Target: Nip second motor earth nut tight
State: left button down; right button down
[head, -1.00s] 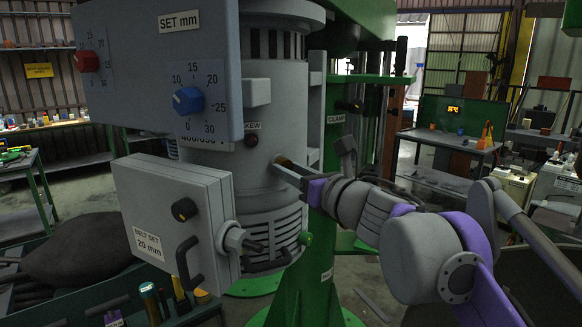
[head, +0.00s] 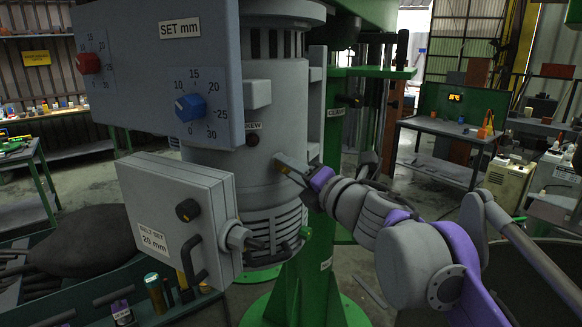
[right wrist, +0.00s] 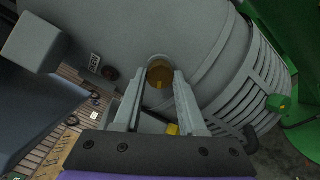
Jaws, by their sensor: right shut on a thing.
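The motor (head: 276,100) is a grey upright cylinder with a slotted lower part. My right gripper (head: 282,162) reaches in from the right to its side, below the small SKEW label. In the right wrist view, my right gripper's two fingers (right wrist: 160,80) lie on either side of a round brass piece (right wrist: 160,70) at the motor's grey casing, which I take for the earth nut. The gripper is shut on it. The fingers hide part of the brass piece, and its thread and seat do not show. My left gripper is not in view.
A grey box with dials (head: 160,70) and a BELT SET box (head: 170,215) stand left of the motor. A green column (head: 310,285) stands below and behind it. A small green knob (right wrist: 278,102) sits beside the slotted part. Benches stand farther back.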

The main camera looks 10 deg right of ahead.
jog(key=m, duration=1.1)
jog(key=shift+b, duration=0.4)
jog(key=shift+m, duration=0.4)
jog(key=shift+c, duration=2.4)
grip_release()
jog(key=v, duration=1.1)
jog(key=shift+b, duration=0.45)
